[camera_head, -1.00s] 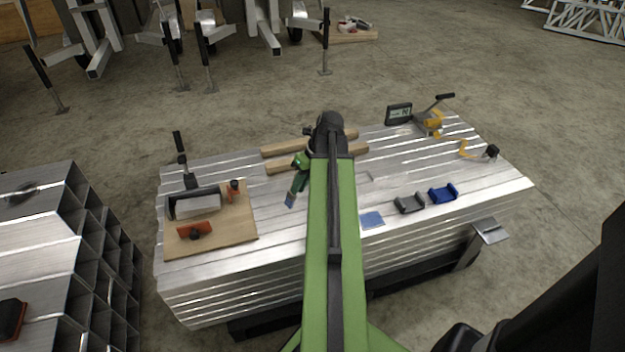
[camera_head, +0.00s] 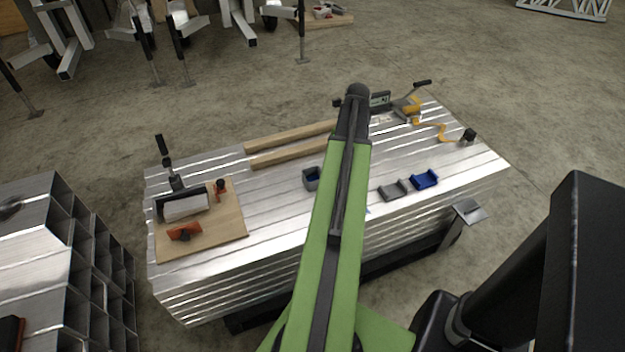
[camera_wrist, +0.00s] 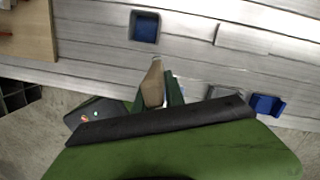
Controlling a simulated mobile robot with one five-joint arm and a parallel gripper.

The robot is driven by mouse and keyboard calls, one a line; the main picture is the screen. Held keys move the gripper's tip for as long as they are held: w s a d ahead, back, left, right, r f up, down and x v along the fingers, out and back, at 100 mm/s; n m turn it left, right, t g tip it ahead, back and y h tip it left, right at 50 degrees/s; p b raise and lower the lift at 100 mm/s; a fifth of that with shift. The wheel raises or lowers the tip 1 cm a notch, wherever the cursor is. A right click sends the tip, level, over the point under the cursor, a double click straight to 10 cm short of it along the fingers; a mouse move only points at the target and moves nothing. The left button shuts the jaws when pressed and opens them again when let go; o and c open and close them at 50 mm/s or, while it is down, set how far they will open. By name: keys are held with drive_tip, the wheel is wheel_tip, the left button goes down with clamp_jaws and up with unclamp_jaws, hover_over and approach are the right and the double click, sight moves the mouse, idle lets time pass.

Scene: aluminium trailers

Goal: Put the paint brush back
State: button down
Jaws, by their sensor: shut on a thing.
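The paint brush (camera_wrist: 152,84) shows in the wrist view as a pale wooden piece between the green fingers of my gripper (camera_wrist: 160,88), which is shut on it. In the head view my arm hides the gripper and the brush. A small grey open cup with a blue inside (camera_head: 312,178) stands on the ribbed aluminium bench top (camera_head: 275,205), left of my arm. The cup also shows in the wrist view (camera_wrist: 145,27), beyond the brush and apart from it. I cannot see the brush's far end clearly.
Two wooden bars (camera_head: 288,155) lie behind the cup. A wooden board (camera_head: 230,222) with tools is at the left. A grey bracket (camera_head: 393,190) and a blue bracket (camera_head: 425,179) lie right of my arm. A yellow strap tool (camera_head: 408,108) is at the back right.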

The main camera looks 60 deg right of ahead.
drive_tip(key=w+f+b, duration=0.6)
drive_tip(key=f+b, duration=0.1)
drive_tip(key=w+f+b, duration=0.3)
drive_tip(key=f+b, duration=0.1)
drive_tip(key=shift+a, duration=0.35)
drive_tip(key=c, duration=1.4)
unclamp_jaws()
drive_tip(key=shift+r, duration=0.1)
wheel_tip(320, 180, up, 12)
drive_tip(key=s+p, duration=0.1)
drive_tip(key=p, duration=1.1)
drive_tip(key=shift+s+a, duration=0.2)
